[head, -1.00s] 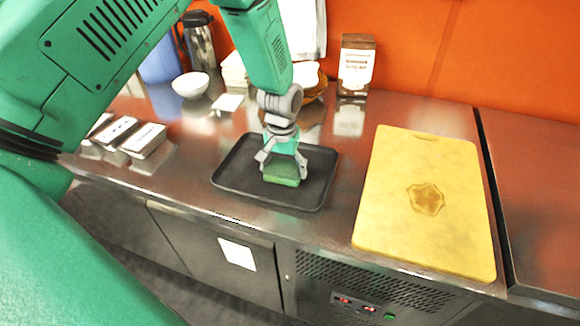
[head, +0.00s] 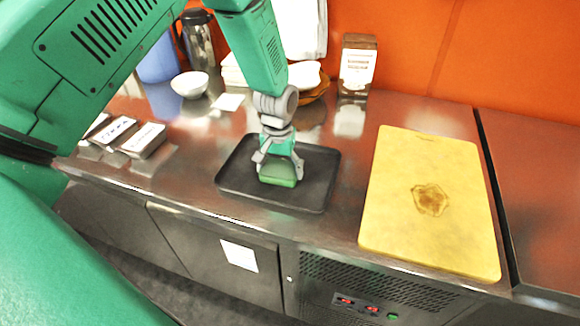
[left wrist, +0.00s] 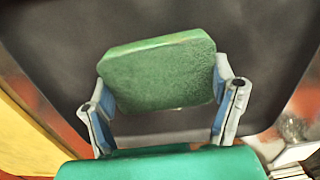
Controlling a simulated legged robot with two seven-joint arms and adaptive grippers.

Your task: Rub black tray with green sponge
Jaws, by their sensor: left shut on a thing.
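The black tray (head: 318,178) lies flat on the steel counter in the head view; it also fills most of the left wrist view (left wrist: 265,50). My left gripper (head: 278,168) is over the tray, a little left of its middle, pointing down. It is shut on the green sponge (head: 277,174), with one finger on each side of it. In the left wrist view the sponge (left wrist: 158,72) sits between the two fingertips. The sponge is at the tray's floor; whether it touches cannot be told for sure. My right gripper is not in view.
A yellow cutting board (head: 425,225) lies to the right of the tray. Labelled containers (head: 143,140) stand at the left. A white bowl (head: 190,84), a flask (head: 199,42) and a brown-and-white package (head: 357,65) stand at the back.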

